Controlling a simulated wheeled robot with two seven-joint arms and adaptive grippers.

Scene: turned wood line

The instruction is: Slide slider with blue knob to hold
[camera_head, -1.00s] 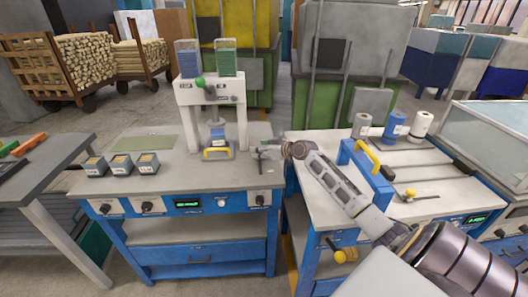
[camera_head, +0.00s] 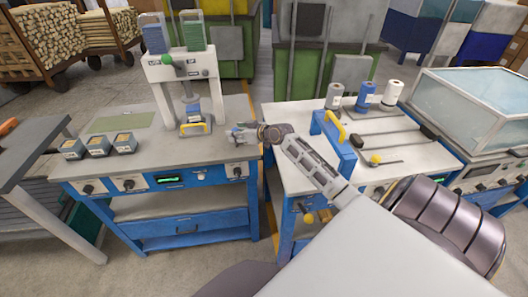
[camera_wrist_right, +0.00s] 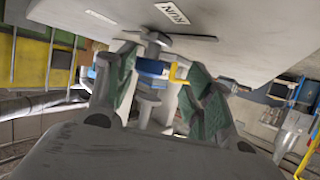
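My right gripper (camera_head: 237,134) is over the right edge of the left workbench top, low to the surface. In the right wrist view its two green-padded fingers (camera_wrist_right: 158,66) are apart, so it is open. That view is upside down, with the bench top at the top of the picture. A small grey fitting (camera_wrist_right: 158,39) stands on the bench just beyond the fingers, near a label reading "RUN" (camera_wrist_right: 172,12). It appears to be the slider. My left gripper is out of view.
Several grey boxes (camera_head: 98,145) sit at left. The right bench (camera_head: 285,180) carries a blue frame (camera_head: 338,145) and spools (camera_head: 366,98). A gap separates the benches.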

